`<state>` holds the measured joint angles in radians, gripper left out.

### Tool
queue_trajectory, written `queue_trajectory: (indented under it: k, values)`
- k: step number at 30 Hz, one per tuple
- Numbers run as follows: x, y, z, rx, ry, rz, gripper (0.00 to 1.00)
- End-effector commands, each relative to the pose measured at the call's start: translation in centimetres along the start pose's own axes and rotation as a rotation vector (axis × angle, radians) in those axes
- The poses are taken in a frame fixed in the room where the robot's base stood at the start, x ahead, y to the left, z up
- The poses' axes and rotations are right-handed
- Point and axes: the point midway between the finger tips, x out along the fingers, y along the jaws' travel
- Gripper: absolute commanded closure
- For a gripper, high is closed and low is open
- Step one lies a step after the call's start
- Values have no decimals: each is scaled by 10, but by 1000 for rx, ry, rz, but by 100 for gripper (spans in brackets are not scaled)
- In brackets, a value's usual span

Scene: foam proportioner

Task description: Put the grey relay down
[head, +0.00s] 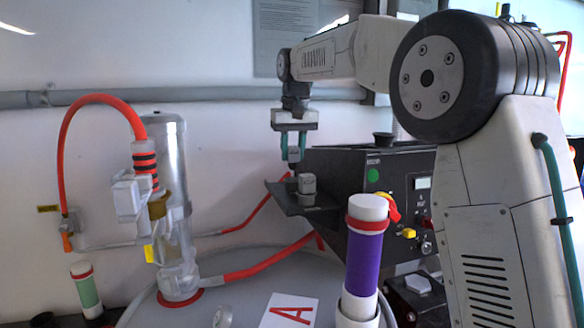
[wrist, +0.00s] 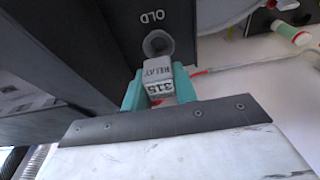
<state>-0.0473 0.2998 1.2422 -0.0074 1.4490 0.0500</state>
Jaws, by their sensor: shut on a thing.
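The grey relay (wrist: 158,77), a small block marked "RELAY" and "315", sits between the teal fingers of my gripper (wrist: 158,93) in the wrist view. My gripper is shut on it. The relay is hard to make out there. I cannot tell whether the relay touches the shelf.
The black control box (head: 340,165) stands right behind the shelf. A clear cylinder (head: 172,210) with an orange hose is at the left. A purple-banded tube (head: 364,255) stands upright in front, near a card marked "A" (head: 290,311).

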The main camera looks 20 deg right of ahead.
Motion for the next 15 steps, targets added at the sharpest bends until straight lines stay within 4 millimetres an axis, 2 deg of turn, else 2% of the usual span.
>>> queue_trajectory:
  k: [7,15]
  values:
    - [34,-2,6,-2,-2,0,94]
    - [39,-2,6,-2,0,0,94]
